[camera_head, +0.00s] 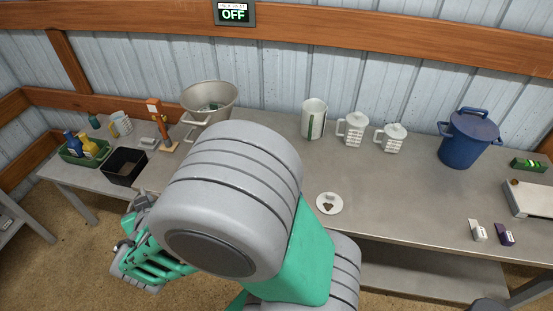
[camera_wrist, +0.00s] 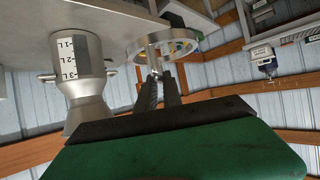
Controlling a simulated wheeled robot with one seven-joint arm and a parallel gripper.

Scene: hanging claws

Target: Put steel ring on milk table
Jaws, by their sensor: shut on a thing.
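A steel ring (camera_wrist: 187,48) shows in the wrist view at the tips of my gripper (camera_wrist: 157,77), which is shut on it. The ring is not clearly visible in the head view. There, part of my gripper (camera_head: 135,222) shows at lower left, by the front edge of a long grey metal table (camera_head: 270,160). My arm covers the middle of that view and hides part of the table. No label shows which surface is the milk table; the long table carries several jugs and pots.
A marked metal vessel (camera_wrist: 80,70) is left of my fingers.

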